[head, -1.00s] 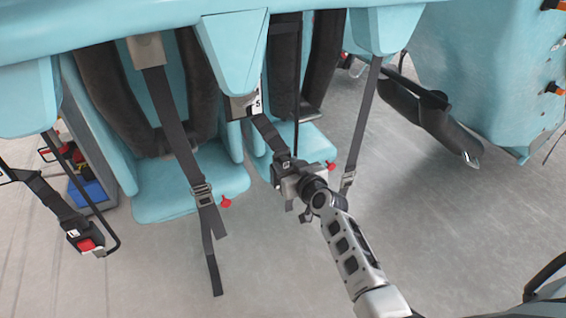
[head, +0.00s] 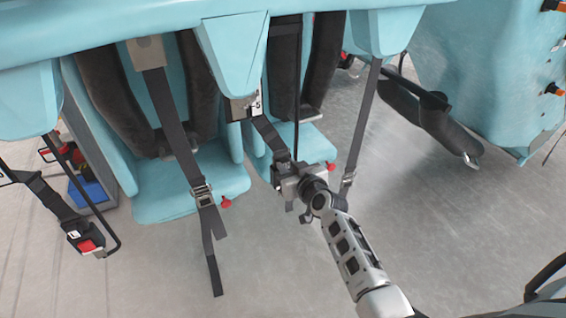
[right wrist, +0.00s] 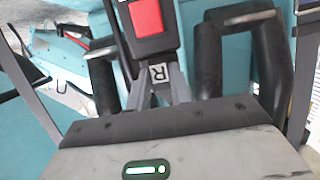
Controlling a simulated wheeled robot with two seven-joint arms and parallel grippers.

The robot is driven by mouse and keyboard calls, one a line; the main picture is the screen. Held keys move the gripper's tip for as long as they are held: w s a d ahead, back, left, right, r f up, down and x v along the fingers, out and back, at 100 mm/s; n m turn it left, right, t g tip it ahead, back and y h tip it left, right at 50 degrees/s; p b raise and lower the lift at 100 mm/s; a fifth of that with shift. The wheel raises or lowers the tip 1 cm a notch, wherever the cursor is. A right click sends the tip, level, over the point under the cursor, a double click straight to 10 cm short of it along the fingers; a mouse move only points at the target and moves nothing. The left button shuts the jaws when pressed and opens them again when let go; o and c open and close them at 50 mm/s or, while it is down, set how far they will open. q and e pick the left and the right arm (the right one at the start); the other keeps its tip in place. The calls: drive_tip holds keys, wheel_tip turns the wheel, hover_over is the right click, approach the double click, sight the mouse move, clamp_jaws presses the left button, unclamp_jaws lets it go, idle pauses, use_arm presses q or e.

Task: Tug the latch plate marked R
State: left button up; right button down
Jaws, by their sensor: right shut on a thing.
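The latch plate marked R (right wrist: 158,73) shows in the right wrist view as a white tag with a dark letter, just below a dark buckle with a red button (right wrist: 147,18). My right gripper (right wrist: 163,90) is shut on this plate, its fingers on both sides of the tag. In the head view my right gripper (head: 288,182) is at the end of a dark strap (head: 268,132) in front of the right seat. There the plate is hidden by the gripper. My left gripper is not in view.
A strap with a metal adjuster (head: 201,195) hangs before the left seat (head: 170,192). A strap (head: 362,125) hangs close to my right gripper. Another red-button buckle (head: 86,241) hangs at far left. Open grey floor (head: 440,230) lies to the right.

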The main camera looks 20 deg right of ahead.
drive_tip(key=shift+r, duration=0.15)
drive_tip(key=c, duration=1.2)
unclamp_jaws()
drive_tip(key=a+p+v, duration=0.1)
drive_tip(key=p+v, duration=0.2)
drive_tip(key=v, duration=1.2)
use_arm(q)
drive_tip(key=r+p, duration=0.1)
drive_tip(key=p, duration=0.1)
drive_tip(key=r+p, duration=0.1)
drive_tip(key=p, duration=0.1)
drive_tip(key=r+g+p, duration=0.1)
drive_tip(key=p, duration=0.1)
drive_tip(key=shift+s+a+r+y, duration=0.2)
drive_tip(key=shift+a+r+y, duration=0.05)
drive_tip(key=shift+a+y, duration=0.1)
use_arm(e)
drive_tip(key=s+a+g+y, duration=0.1)
drive_tip(key=s+a, duration=0.2)
drive_tip(key=s, duration=0.1)
drive_tip(key=s+a+r+n+g+y, duration=0.1)
drive_tip(key=s+a+g, duration=0.1)
drive_tip(key=s+a, duration=0.2)
drive_tip(key=s+a+r+g+y, duration=0.1)
drive_tip(key=s+a, duration=0.3)
drive_tip(key=s, duration=0.2)
drive_tip(key=shift+s+a+n, duration=0.15)
drive_tip(key=shift+s+n, duration=0.05)
drive_tip(key=shift+n, duration=0.2)
